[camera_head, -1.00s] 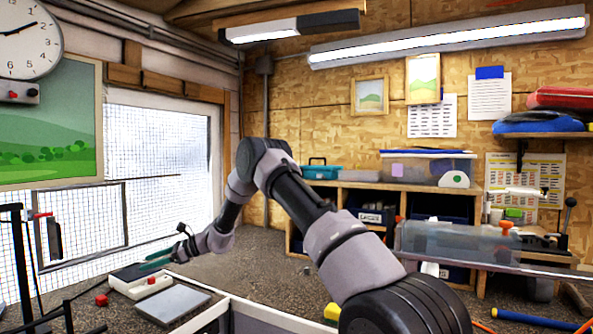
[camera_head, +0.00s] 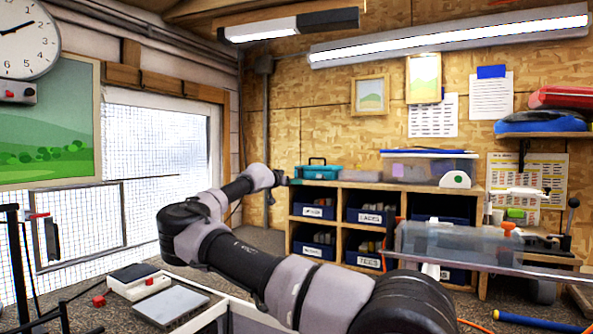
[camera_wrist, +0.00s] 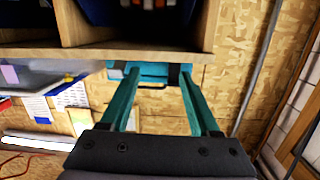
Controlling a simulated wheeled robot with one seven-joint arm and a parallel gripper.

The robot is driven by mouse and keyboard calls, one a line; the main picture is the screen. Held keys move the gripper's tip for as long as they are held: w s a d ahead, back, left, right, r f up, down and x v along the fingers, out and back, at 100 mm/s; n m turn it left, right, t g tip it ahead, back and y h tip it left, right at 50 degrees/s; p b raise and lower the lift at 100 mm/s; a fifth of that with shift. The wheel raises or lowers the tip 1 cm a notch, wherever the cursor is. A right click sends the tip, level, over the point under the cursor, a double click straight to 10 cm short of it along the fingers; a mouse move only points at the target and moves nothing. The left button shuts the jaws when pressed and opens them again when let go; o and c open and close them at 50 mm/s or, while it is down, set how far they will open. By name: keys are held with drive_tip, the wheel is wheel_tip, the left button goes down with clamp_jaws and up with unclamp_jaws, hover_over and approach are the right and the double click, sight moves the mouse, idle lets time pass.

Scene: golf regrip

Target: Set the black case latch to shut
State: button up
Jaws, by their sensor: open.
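A small teal case (camera_head: 318,172) with a dark handle on top sits on the wooden shelf unit's top, at its left end. In the wrist view, which is upside down, the teal case (camera_wrist: 152,72) shows between and beyond my fingers. A black latch-like piece (camera_wrist: 174,76) shows on its front near the right fingertip. I cannot tell whether it is shut. My gripper (camera_wrist: 159,74) is open with two teal fingers and nothing between them. In the head view my gripper (camera_head: 284,178) is small, just left of the case. I cannot tell whether the fingers touch it.
The shelf unit (camera_head: 340,187) holds several labelled dark blue bins. A clear storage box (camera_head: 430,168) stands on top to the right of the case. A wall pipe (camera_head: 267,130) runs left of the case. A bench with a flat grey plate (camera_head: 170,304) is at lower left.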

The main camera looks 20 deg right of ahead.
drive_tip(key=n+t+h, duration=0.1)
approach(298, 168)
drive_tip(key=v, duration=0.2)
drive_tip(key=x, duration=1)
drive_tip(key=shift+w, duration=0.15)
drive_tip(key=shift+c, duration=0.3)
drive_tip(key=shift+d+r, duration=0.1)
clamp_jaws()
